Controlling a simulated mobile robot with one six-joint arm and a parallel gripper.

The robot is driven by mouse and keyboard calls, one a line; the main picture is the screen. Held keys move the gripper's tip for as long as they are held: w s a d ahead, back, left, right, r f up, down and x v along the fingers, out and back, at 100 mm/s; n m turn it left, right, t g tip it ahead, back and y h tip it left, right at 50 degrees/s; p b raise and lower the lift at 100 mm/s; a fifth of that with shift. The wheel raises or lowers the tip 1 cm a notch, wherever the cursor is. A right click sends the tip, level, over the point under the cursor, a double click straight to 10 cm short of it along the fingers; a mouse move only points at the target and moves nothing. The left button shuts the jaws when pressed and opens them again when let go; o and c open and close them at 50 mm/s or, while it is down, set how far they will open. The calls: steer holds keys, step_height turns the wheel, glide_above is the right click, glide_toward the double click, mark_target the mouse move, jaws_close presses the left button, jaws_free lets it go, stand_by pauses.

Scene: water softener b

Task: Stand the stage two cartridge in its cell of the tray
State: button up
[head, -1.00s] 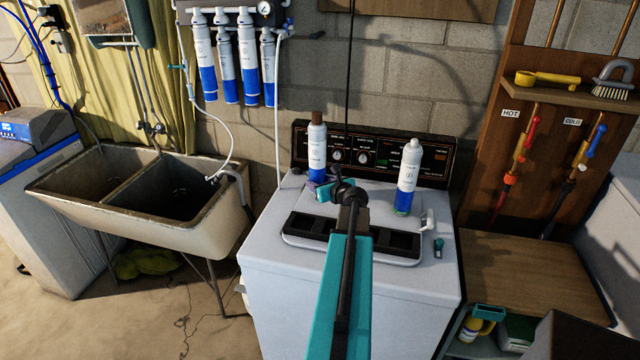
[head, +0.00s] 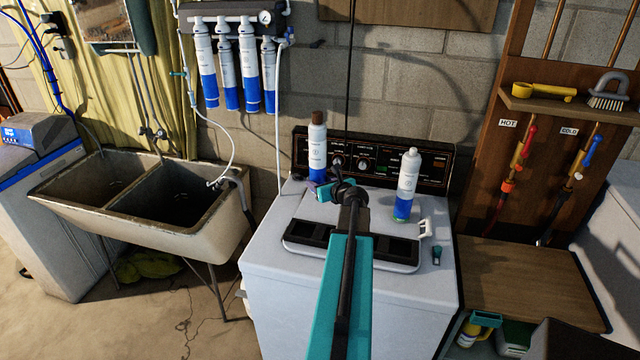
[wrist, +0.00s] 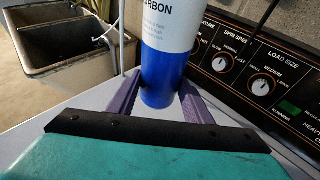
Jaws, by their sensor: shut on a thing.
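A white and blue cartridge with a brown top (head: 317,150) is between the purple fingers of my gripper (head: 320,188), at the back left of the washer top. In the wrist view my gripper (wrist: 155,95) is shut around the blue lower end of this cartridge (wrist: 165,60), whose label reads "CARBON". It looks upright; its stage number is not readable. The tray (head: 405,267) lies in front, with a row of black square cells partly hidden by my arm. A second cartridge with a white top (head: 407,185) stands behind the tray's right end.
The washer's control panel (head: 425,165) rises close behind the cartridges. A small white fitting (head: 425,229) and a teal-and-black item (head: 436,256) lie right of the tray. Several filters (head: 225,70) hang on the wall; a double sink (head: 150,195) is at left.

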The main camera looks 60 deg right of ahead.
steer(key=shift+r, duration=0.4)
